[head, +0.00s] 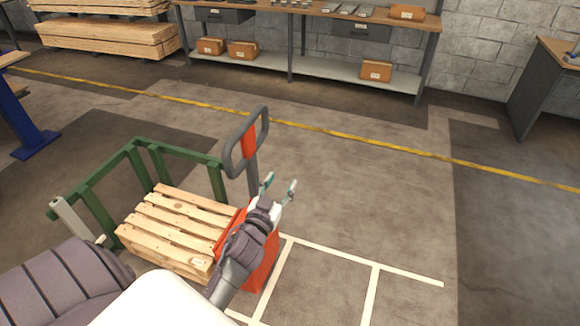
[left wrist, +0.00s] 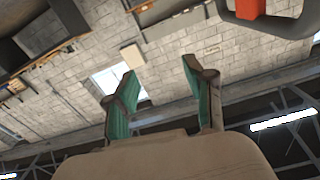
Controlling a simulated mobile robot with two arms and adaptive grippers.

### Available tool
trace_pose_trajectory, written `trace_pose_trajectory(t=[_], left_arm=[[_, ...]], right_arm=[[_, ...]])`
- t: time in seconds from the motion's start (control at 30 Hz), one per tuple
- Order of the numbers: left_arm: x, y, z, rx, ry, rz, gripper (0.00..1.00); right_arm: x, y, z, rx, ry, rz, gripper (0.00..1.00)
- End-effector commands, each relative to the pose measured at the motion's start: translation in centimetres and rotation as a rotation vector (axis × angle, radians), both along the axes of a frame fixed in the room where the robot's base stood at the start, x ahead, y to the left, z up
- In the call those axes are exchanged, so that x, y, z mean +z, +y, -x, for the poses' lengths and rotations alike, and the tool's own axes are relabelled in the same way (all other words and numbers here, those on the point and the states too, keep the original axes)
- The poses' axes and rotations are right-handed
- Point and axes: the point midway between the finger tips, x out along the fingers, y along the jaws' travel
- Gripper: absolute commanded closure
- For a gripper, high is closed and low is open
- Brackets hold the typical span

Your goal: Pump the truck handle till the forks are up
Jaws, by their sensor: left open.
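The truck handle (head: 247,142) is a dark grey loop with a red centre piece, standing upright on a post above the red truck body (head: 264,266). A wooden pallet (head: 172,228) is beside the truck body, over where the forks would be; the forks are hidden. My left gripper (head: 279,186) is open and empty, to the right of and below the handle loop, apart from it. In the left wrist view the open fingers (left wrist: 158,92) point up at the wall and ceiling, and part of the handle (left wrist: 268,18) shows at the top right. My right gripper is not in view.
A green rail frame (head: 140,150) stands around the pallet's far side. White lines (head: 372,290) mark the floor at the right, which is clear. A workbench (head: 310,12) with boxes, and stacked timber (head: 108,38), stand along the back beyond a yellow line.

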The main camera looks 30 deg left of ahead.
Motion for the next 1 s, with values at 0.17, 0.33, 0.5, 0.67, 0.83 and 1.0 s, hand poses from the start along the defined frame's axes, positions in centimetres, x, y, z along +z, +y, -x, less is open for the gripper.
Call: trace_pose_trajectory(t=[0.17,0.33,0.5,0.67,0.83,1.0], left_arm=[[-0.1,-0.7,3.1,0.001,0.003,0.002,0.46],[0.0,-1.1,4.4,0.000,0.000,-0.001,0.46],[0.1,-1.1,4.6,0.000,-0.001,-0.001,0.46],[0.0,-1.1,4.6,0.000,0.000,-0.001,0.53],[-5.1,-2.1,4.5,-0.018,0.101,0.027,0.81],[-20.8,-6.1,7.7,-0.082,0.431,0.092,1.00]], right_arm=[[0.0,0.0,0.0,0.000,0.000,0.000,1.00],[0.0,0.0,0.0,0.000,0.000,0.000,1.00],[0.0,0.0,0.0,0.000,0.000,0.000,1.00],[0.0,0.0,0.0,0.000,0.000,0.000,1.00],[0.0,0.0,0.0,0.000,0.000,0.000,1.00],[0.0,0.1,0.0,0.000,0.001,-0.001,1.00]])
